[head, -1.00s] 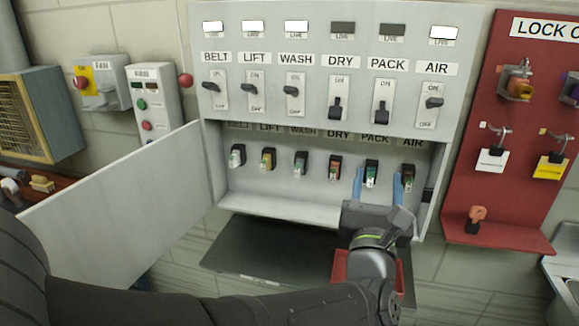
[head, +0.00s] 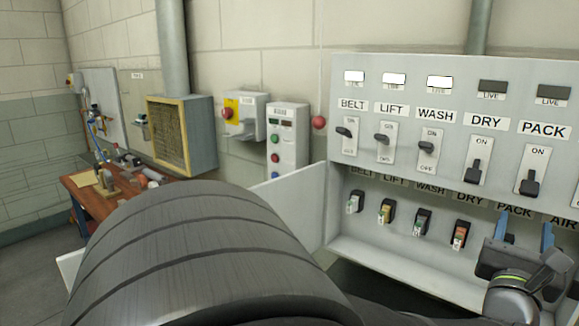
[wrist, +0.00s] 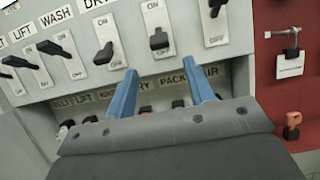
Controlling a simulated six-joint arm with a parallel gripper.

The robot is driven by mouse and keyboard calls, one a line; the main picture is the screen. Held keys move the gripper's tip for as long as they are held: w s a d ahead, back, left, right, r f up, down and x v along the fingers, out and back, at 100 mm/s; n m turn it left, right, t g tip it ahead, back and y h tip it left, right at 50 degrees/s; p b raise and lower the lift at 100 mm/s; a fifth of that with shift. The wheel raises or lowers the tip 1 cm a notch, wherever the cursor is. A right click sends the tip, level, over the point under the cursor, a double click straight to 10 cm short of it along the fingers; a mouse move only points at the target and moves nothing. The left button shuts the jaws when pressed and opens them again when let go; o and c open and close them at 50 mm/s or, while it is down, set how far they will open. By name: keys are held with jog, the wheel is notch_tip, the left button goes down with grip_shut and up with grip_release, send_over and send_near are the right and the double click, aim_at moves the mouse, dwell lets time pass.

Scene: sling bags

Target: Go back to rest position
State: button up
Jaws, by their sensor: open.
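My gripper (head: 524,230) is open and empty. Its two blue fingers stand apart in front of the PACK and AIR end of the switch panel's lower row. In the wrist view my gripper (wrist: 160,68) points up at the panel, its fingers either side of the PACK label (wrist: 172,79). Nothing is between the fingers. The gripper body hides much of the lower breakers. The PACK switch (head: 532,174) and DRY switch (head: 479,172) have their levers down.
The open panel door (head: 292,207) sticks out to the left of the cabinet. A red lockout board (wrist: 290,75) is right of the panel. A workbench (head: 110,200) stands far left. Control boxes (head: 287,145) hang on the wall. My own dark arm fills the lower middle.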

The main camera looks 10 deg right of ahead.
aim_at(530, 185)
jog(key=x, duration=1)
jog(key=v, duration=1.7)
jog(key=x, duration=1.7)
jog(key=shift+r, duration=0.2)
jog(key=shift+a+r+g+y, duration=0.2)
jog(key=shift+g+y, duration=0.1)
jog(key=shift+y, duration=0.3)
jog(key=shift+s+a+r+g+y, duration=0.15)
jog(key=shift+r+g+y, duration=0.15)
jog(key=shift+g+y, duration=0.4)
